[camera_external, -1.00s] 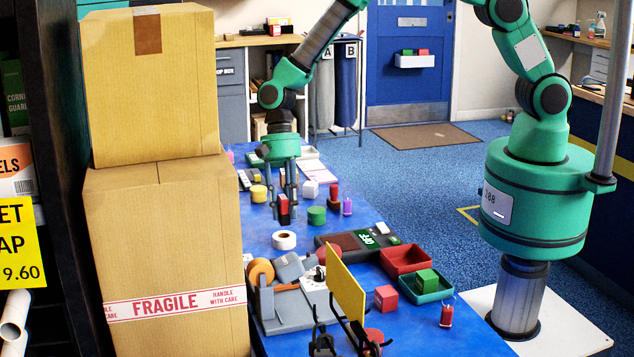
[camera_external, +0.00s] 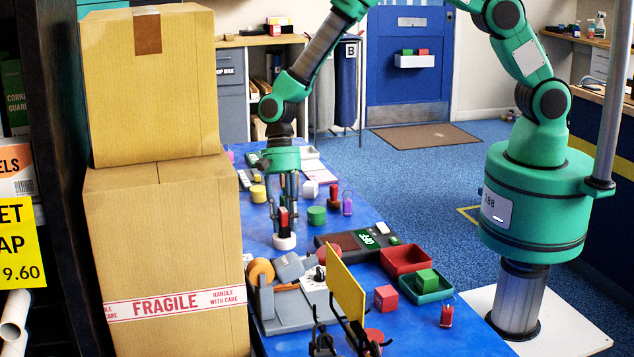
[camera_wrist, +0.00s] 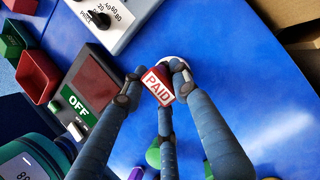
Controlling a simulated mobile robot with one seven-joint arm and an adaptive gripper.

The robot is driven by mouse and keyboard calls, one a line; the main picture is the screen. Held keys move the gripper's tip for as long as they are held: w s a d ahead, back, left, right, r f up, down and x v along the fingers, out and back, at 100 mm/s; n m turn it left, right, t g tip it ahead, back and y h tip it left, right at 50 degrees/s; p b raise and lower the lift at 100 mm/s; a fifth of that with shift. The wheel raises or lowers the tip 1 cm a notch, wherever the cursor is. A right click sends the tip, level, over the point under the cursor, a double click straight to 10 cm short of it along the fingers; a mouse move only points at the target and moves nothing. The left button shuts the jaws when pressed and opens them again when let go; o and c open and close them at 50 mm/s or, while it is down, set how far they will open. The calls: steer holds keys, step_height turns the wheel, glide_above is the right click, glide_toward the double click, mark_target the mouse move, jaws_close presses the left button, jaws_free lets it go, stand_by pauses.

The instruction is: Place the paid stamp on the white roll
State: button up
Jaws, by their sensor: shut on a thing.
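The paid stamp (camera_wrist: 159,86) is a red block with a white-lettered PAID label on top; it also shows in the external view (camera_external: 283,218). My gripper (camera_external: 284,212) is shut on it, with its fingers around the stamp in the wrist view (camera_wrist: 157,84). The white roll (camera_external: 284,242) is on the blue table directly below the stamp. In the wrist view a little of its white rim (camera_wrist: 178,64) shows behind the stamp. The stamp's lower end appears at the roll's top, but I cannot tell whether they touch.
A dark device with a green OFF display (camera_external: 365,238) lies right of the roll. A grey tape dispenser (camera_external: 285,305) and a white dial box (camera_wrist: 110,18) are close by. A green cylinder (camera_external: 317,215) stands behind to the right. Large cartons (camera_external: 165,240) stand left.

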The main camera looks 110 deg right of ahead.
steer(key=shift+f, duration=0.1)
steer(key=o, duration=1.1)
steer(key=shift+o, duration=0.2)
steer(key=p+v, duration=0.3)
steer(key=v, duration=0.9)
